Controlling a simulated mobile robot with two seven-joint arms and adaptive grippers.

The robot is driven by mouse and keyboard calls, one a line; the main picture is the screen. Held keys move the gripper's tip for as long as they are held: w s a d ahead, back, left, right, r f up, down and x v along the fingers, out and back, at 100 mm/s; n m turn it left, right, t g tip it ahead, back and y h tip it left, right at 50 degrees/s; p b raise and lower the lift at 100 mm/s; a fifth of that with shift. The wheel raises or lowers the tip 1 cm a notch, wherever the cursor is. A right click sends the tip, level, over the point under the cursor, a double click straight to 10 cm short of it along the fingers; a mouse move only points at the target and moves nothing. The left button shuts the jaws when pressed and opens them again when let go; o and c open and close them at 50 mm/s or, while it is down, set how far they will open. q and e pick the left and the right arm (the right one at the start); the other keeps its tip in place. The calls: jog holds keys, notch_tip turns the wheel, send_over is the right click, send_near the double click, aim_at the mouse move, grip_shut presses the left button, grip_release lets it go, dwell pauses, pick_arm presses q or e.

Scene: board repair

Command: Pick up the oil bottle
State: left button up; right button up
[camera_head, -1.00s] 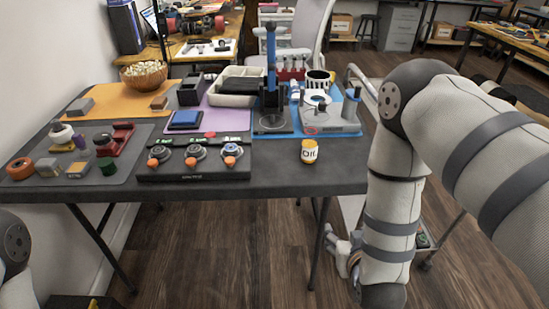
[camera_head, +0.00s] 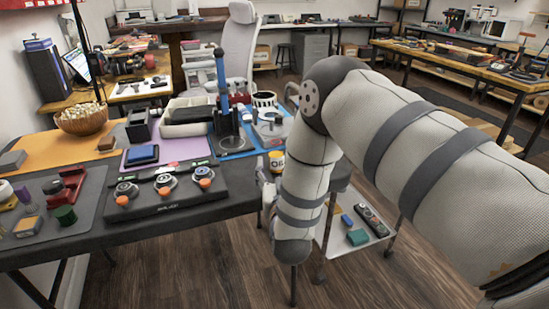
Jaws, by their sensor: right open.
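The oil bottle (camera_head: 276,161) is a small yellow container with a white label. It stands on the right front part of the dark table (camera_head: 205,213), and my right arm hides part of it. My right gripper (camera_head: 265,188) is partly hidden behind my own right forearm. It is at the table's right front edge, just below and left of the bottle in the picture, and is open. I cannot tell whether it touches the bottle. My left gripper is not in view.
A black panel with several knobs (camera_head: 160,200) lies left of the bottle. A blue press (camera_head: 222,90) and a black-and-white striped cup (camera_head: 264,99) stand behind. A low cart (camera_head: 340,247) with small items is right of the table.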

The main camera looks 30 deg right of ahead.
aim_at(277, 161)
jog(key=x, duration=0.4)
jog(key=shift+w+d+f, duration=0.2)
jog(key=shift+w+d, duration=0.05)
jog(key=shift+w, duration=0.05)
jog(key=shift+w+d, duration=0.2)
jog(key=shift+w, duration=0.2)
jog(key=shift+r, duration=0.1)
jog(key=c, duration=1.3)
jog(key=shift+r, duration=0.1)
